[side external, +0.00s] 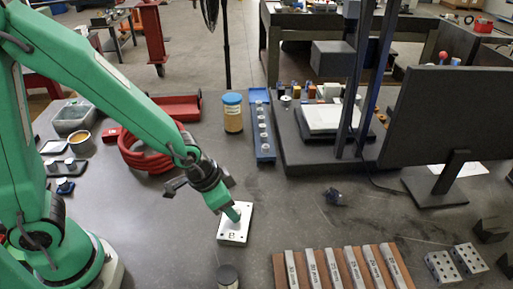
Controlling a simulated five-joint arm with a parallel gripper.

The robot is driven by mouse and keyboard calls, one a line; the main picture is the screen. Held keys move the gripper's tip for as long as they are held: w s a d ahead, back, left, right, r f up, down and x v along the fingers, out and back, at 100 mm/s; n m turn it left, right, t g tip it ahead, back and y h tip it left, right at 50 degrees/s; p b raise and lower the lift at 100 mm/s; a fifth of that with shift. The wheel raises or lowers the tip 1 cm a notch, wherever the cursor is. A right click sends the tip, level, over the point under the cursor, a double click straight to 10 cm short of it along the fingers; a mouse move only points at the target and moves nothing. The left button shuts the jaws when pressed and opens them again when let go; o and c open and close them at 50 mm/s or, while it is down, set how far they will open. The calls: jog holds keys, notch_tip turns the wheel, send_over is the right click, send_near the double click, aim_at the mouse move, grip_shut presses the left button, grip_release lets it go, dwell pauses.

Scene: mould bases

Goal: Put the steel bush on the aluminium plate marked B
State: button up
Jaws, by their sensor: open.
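The aluminium plate marked B (235,233) is a pale plate with small corner holes and a dark letter, lying flat on the dark table at centre. My gripper (234,214) points down at the plate's upper part, its green tip in front of the plate; whether it touches cannot be told. The jaws are open, and I see nothing clearly held. I cannot pick out the steel bush for certain.
A wooden rack of labelled metal bars (338,268) lies to the lower right. A red hose coil (140,155), a blue-lidded jar (232,113) and a blue rack (262,130) stand behind. A small dark object (335,197) sits right. The table between is clear.

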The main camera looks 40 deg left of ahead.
jog(key=v, duration=0.9)
jog(key=shift+s+r, duration=0.1)
jog(key=shift+a, duration=0.1)
dwell(0.6)
jog(key=s+a+r+n+t+y, duration=0.1)
jog(key=s+a+r+n, duration=0.4)
jog(key=a+r, duration=0.5)
jog(key=shift+s+a+t+y, duration=0.3)
jog(key=shift+s+a+t, duration=0.1)
jog(key=shift+s+a, duration=0.6)
